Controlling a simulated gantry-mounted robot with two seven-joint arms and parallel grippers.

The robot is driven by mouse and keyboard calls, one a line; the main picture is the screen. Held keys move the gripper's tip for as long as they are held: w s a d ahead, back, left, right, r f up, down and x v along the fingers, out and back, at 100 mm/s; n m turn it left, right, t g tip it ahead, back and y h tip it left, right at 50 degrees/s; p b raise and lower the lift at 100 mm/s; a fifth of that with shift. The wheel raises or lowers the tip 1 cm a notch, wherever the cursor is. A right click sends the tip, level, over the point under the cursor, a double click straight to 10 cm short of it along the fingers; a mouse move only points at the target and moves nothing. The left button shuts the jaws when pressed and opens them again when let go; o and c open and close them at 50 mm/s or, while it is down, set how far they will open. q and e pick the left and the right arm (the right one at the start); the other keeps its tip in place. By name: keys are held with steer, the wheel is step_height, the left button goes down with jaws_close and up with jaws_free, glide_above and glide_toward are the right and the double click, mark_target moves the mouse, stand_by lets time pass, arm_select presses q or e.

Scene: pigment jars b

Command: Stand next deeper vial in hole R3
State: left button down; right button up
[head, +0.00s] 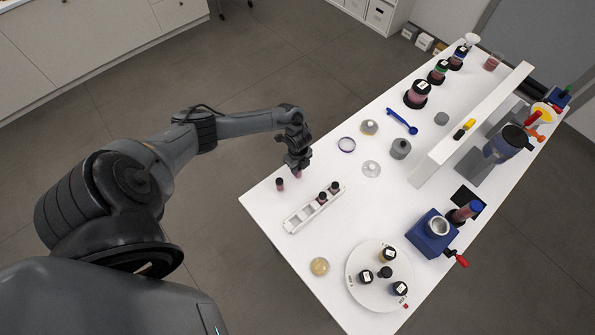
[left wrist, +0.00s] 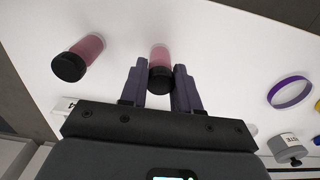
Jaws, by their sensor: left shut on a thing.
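My left gripper (head: 297,168) is shut on a pink vial with a dark cap (left wrist: 160,58), which sits between the fingers in the left wrist view. In the head view this vial is mostly hidden under the gripper. I cannot tell whether it touches the table. A second pink vial with a black cap (head: 280,185) stands on the table just left of the gripper; it also shows in the left wrist view (left wrist: 88,50). The pale rack (head: 296,221) lies in front of the gripper. Two dark-capped vials, one (head: 321,198) and another (head: 334,188), stand toward its right end.
A white turntable (head: 362,292) with several dark-lidded jars and a blue grinder (head: 430,235) are at the front right. Clear dishes (head: 371,169) and a grey weight (head: 400,148) lie right of the gripper. The table's left edge is near the loose vial.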

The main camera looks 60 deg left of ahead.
arm_select(q)
steer(key=shift+r, duration=0.15)
steer(key=shift+r+p, duration=2.35)
steer(key=shift+p, duration=0.05)
steer(key=shift+r+p, duration=0.5)
steer(key=shift+r, duration=0.5)
